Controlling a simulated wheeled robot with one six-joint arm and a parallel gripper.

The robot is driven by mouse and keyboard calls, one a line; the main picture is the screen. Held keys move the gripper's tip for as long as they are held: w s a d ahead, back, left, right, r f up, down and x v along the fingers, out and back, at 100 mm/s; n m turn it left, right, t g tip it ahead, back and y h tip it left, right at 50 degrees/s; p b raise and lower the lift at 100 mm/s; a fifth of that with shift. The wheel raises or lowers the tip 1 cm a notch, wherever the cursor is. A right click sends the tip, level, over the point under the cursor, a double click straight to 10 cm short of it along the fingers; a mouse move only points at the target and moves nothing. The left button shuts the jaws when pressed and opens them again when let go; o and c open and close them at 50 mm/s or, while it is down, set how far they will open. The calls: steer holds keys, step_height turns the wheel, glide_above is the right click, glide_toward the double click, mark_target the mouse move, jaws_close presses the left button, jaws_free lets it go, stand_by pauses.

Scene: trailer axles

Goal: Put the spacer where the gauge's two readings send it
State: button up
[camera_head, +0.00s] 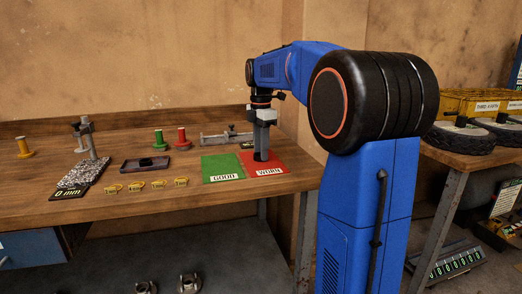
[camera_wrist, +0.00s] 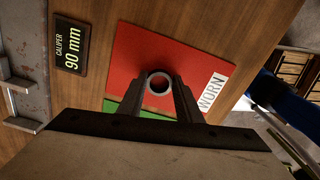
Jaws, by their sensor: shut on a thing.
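My gripper (camera_head: 263,150) is low over the red WORN mat (camera_head: 282,163). In the wrist view my gripper (camera_wrist: 160,88) is shut on a grey ring-shaped spacer (camera_wrist: 160,76), over the red mat (camera_wrist: 180,48); I cannot tell whether the spacer touches it. The green GOOD mat (camera_head: 221,168) lies to the left and is bare. A caliper (camera_head: 226,136) lies behind the mats, and its display (camera_wrist: 71,48) reads 90 mm. A gauge with a post (camera_head: 89,138) stands on a speckled stone base at the left, and its display (camera_head: 68,192) reads 0 mm.
A dark tray (camera_head: 145,164), a green spool (camera_head: 160,139) and a red spool (camera_head: 182,139) stand mid-bench. Several small yellow pieces (camera_head: 136,186) line the front. An orange spool (camera_head: 24,148) stands far left. Another bench with tyres (camera_head: 459,138) is at the right.

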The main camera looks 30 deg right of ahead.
steer(key=shift+f, duration=0.15)
steer(key=o, duration=1)
steer(key=shift+o, duration=0.2)
step_height(320, 180, up, 12)
steer(key=shift+r, duration=0.2)
steer(key=s+a+f+m+t, duration=0.1)
steer(key=s+a+f+m, duration=0.4)
steer(key=s+f, duration=0.4)
steer(key=s+a+f+m+t, duration=0.2)
steer(key=s+a+f+m, duration=0.3)
steer(key=s+f, duration=0.5)
steer(key=s+a+f+m+t, duration=0.1)
steer(key=s+a+f+m, duration=0.4)
steer(key=s, duration=0.7)
step_height(320, 180, down, 4)
steer(key=shift+s+a+f+m+t, duration=0.15)
steer(key=shift+s+a+m+t, duration=0.2)
steer(key=shift+m, duration=0.65)
steer(key=shift+d, duration=0.1)
